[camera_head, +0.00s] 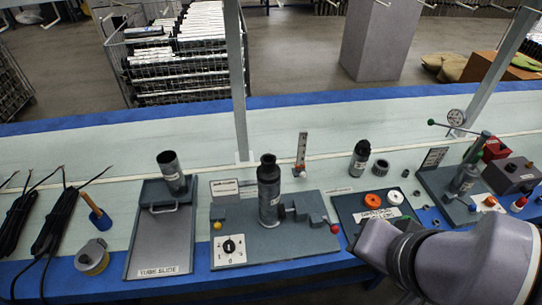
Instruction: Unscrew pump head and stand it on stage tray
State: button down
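A dark pump tube (268,205) stands upright in the grey fixture plate (300,250) at the middle of the bench. A narrower dark part, which looks like the pump head (268,168), sits on top of the tube. A dark tray (347,212) to its right holds an orange disc, a white ring and a label. It looks like the stage tray, but I cannot read the label. My arm enters from the lower right and covers the tray's near right side. My gripper's fingers do not show.
A tray labelled "TUBE SLIDE" (142,250) with a tilted open tube (171,172) lies left. A dark bottle-like part (360,157) and a ribbed ring (380,168) stand behind the dark tray. A lever press (463,180) stands right. Upright posts rise behind the bench.

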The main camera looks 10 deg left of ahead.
aim_at(348, 207)
jog(key=i+j+z, duration=0.25)
jog(key=j+z, duration=0.3)
jog(key=j, duration=0.15)
jog(key=i+j+z, duration=0.1)
jog(key=j+z, duration=0.4)
jog(key=j, duration=0.25)
jog(key=i, duration=0.05)
